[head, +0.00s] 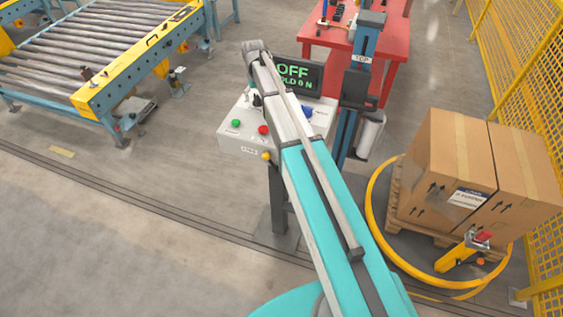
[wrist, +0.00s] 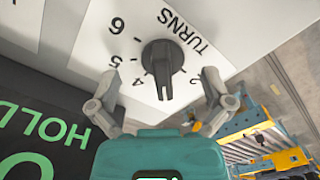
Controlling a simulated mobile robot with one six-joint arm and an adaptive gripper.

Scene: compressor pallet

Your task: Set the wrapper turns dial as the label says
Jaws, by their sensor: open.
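The turns dial (wrist: 160,58) is a black knob on the light panel in the wrist view, under the word TURNS. The numbers 6, 5, 4 and 2 show around it. Its pale pointer mark faces down in the picture, between 4 and 2, where no number shows clear of the knob. My gripper (wrist: 161,75) is open, with one finger on each side of the knob and gaps between. In the head view my arm hides most of the dial area on the control box (head: 236,127). A label (head: 469,197) is on a carton (head: 440,150); its text is too small to read.
A screen (head: 302,73) reads OFF and HOLD 0 N; it is also beside the panel in the wrist view (wrist: 40,130). Green (head: 236,122) and red (head: 263,129) buttons are on the box. A yellow ring surrounds the pallet at right. A roller conveyor (head: 100,45) stands at left.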

